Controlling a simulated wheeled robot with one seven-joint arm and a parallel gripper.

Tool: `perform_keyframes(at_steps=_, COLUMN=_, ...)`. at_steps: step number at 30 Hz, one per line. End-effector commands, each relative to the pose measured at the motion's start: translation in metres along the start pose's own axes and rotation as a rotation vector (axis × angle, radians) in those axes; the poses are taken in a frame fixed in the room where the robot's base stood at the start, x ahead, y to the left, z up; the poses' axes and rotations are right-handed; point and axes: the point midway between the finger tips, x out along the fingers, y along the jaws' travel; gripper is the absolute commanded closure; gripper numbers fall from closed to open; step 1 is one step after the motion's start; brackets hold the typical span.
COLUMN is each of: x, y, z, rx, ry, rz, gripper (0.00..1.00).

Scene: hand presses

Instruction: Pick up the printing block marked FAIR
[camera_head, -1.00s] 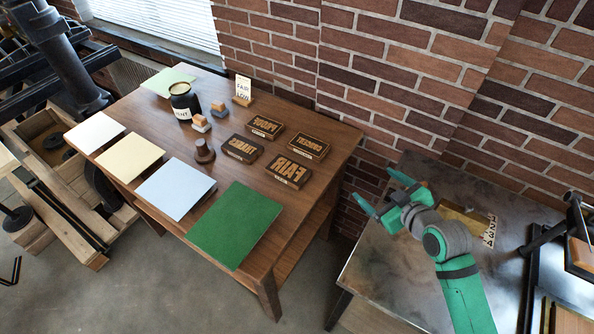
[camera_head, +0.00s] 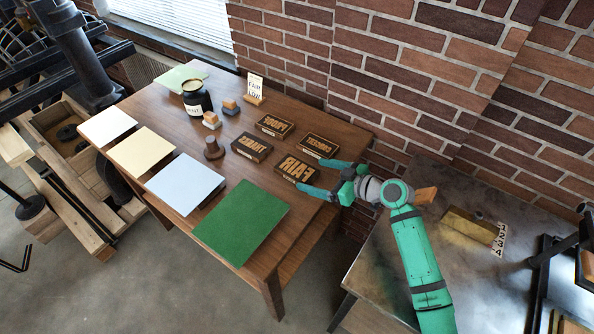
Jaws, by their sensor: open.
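The printing block marked FAIR (camera_head: 292,167), dark with raised wooden letters in mirror writing, lies on the wooden table (camera_head: 232,165) near its right edge. My gripper (camera_head: 316,177) is open, with its green fingers pointing left at the right end of the FAIR block. One finger is on the far side and one on the near side. I cannot tell whether either finger touches the block.
Other lettered blocks lie close by: CONCERT (camera_head: 318,146) behind, THEATRE or similar (camera_head: 252,147) to the left, and one more (camera_head: 274,125). A dark wooden knob (camera_head: 214,148), an ink jar (camera_head: 196,97) and coloured sheets, including a green one (camera_head: 240,222), share the table. A metal table (camera_head: 400,262) stands right.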

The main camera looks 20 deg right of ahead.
Motion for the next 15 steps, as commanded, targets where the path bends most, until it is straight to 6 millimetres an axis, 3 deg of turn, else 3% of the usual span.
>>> perform_keyframes(at_steps=5, x=0.010, y=-0.001, z=-0.002, rx=0.000, ry=0.001, rz=0.000, gripper=0.16)
perform_keyframes(at_steps=15, x=0.052, y=-0.006, z=-0.008, rx=0.001, ry=0.001, rz=0.001, gripper=0.16)
